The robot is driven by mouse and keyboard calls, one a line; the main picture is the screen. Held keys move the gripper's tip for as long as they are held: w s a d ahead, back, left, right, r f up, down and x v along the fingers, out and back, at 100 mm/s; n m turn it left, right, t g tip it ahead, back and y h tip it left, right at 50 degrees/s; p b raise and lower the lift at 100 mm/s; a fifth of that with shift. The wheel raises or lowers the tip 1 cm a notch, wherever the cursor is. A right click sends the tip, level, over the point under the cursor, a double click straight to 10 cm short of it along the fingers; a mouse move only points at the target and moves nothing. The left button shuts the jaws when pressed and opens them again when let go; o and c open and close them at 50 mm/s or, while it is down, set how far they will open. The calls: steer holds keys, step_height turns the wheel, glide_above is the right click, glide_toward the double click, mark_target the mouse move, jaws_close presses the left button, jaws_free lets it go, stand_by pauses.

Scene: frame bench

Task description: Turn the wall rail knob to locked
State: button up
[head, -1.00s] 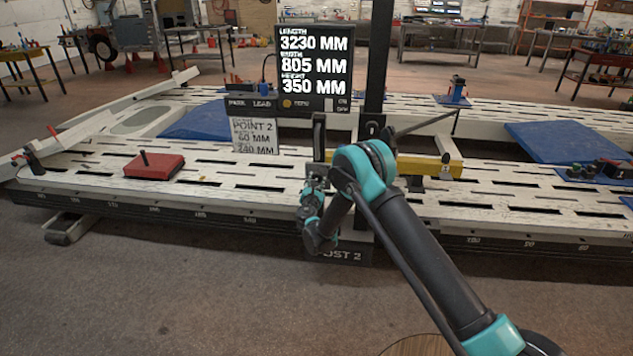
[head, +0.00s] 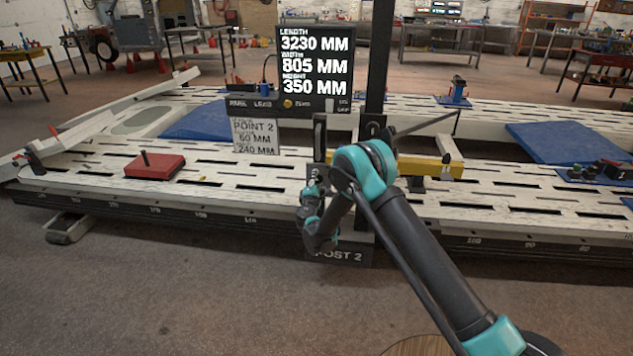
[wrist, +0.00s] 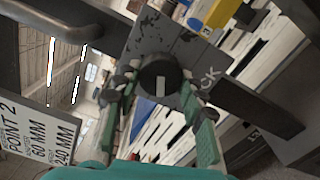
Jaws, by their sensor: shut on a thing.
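The knob (wrist: 160,72) is a dark round dial with a pale pointer mark, on a worn grey plate (wrist: 160,35) in the wrist view. Part of a label, ending in "CK", shows on the plate to the right of the knob; the rest of the lettering is hidden. My gripper (wrist: 158,84) has its two fingers on either side of the knob and is shut on it. In the head view my gripper (head: 314,192) is at the dark post, and the knob is hidden there.
A sign reading "Point 2, 60 mm, 240 mm" (head: 256,137) hangs left of my gripper, below a display (head: 314,62). A yellow bar (head: 425,166) lies to the right. A red block (head: 155,166) rests on the slotted bench (head: 90,178). Open floor lies in front.

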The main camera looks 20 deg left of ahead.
steer(key=m, duration=0.5)
steer(key=shift+m, duration=0.3)
stand_by(0.4)
steer(key=o, duration=1.2)
steer(key=shift+c, duration=0.2)
steer(key=v, duration=1.2)
steer(key=shift+s, duration=0.1)
